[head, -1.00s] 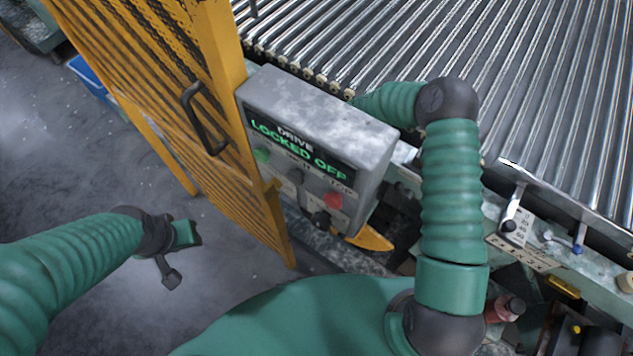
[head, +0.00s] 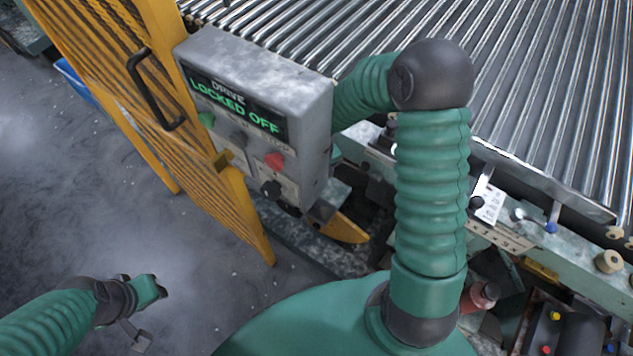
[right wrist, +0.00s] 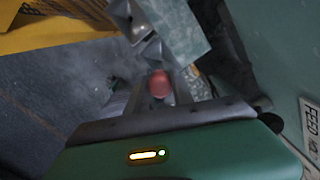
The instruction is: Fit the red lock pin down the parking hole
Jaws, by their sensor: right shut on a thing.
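The red lock pin appears in the right wrist view as a rounded red end (right wrist: 160,84) between the fingers of my right gripper (right wrist: 158,92), which is shut on it. Grey metal pieces with dark recesses (right wrist: 128,20) lie just beyond the pin; I cannot tell whether one is the parking hole, or whether the pin touches them. In the head view my right gripper and the pin are hidden behind the control box and my right arm. My left gripper (head: 155,289) is low at the left over the floor, empty as far as I see; its jaw opening is unclear.
A grey control box (head: 258,110) reading "DRIVE LOCKED OFF" stands beside a yellow mesh gate (head: 150,130). A roller conveyor (head: 540,90) fills the upper right. A rail with small knobs (head: 530,240) runs along its near edge.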

